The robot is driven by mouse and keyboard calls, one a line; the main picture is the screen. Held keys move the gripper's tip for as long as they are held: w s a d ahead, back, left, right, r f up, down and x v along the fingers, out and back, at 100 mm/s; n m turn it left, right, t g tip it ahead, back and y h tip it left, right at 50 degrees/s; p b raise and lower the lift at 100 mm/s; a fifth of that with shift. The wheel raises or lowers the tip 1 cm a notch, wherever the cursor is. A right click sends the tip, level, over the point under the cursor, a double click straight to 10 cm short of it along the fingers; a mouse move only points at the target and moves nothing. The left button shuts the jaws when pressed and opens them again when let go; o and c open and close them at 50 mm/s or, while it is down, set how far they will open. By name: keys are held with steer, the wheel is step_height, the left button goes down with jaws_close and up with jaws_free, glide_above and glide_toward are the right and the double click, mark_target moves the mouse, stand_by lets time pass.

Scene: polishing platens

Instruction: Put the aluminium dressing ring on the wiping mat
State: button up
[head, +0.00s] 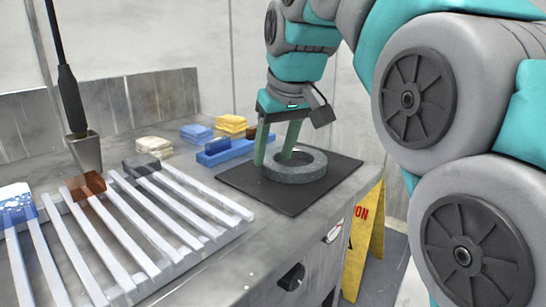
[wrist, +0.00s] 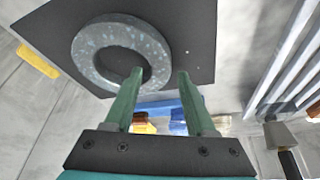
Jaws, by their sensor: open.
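The dressing ring (head: 300,172), a thick grey speckled ring, lies flat on the dark wiping mat (head: 278,200) at the front right of the bench. In the wrist view the ring (wrist: 92,45) is at the upper left, on the mat (wrist: 198,35). My gripper (head: 273,160) is open, its green fingers pointing down at the ring's left side. One finger is at the ring's hole and the other is outside, with the ring's wall between them. The wrist view also shows my gripper (wrist: 160,73) apart at the fingertips. Whether the fingers touch the ring cannot be told.
A slatted white rack (head: 130,235) fills the bench's left, with blue, brown and dark blocks on it. A blue holder (head: 226,151) and yellow and blue sponges (head: 231,125) stand behind the mat. A yellow sign (head: 363,245) stands beyond the bench's right edge.

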steer(key=p+v, duration=0.3)
steer(key=v, duration=0.7)
